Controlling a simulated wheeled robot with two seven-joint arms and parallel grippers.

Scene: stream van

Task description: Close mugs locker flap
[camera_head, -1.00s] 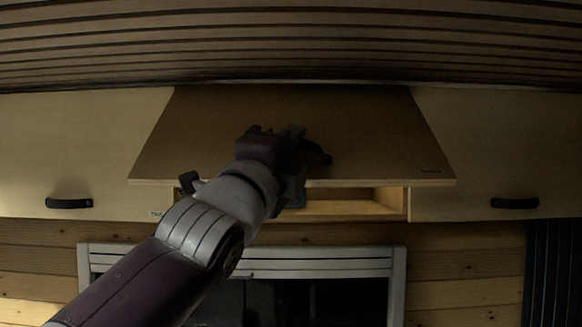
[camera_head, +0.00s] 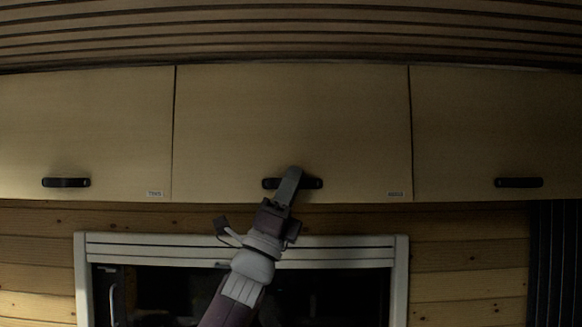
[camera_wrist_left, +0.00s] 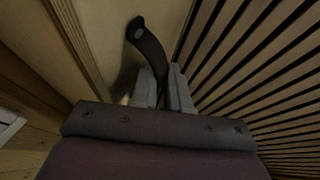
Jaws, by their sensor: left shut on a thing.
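The middle locker flap (camera_head: 290,120) is a pale wooden panel that hangs down flush with the doors beside it in the head view. A small label (camera_head: 395,194) sits at its lower right corner. Its black handle (camera_head: 312,183) is near the bottom edge. My left gripper (camera_head: 290,178) reaches up from below with its fingers at the handle. In the left wrist view the gripper (camera_wrist_left: 164,90) is shut on the dark curved handle (camera_wrist_left: 148,40). The inside of the locker is hidden behind the flap. My right gripper is not in view.
Closed lockers flank the flap, one on the left (camera_head: 85,120) and one on the right (camera_head: 495,125), each with a black handle. A slatted ceiling (camera_head: 290,35) lies above. A white-framed window (camera_head: 340,252) is below.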

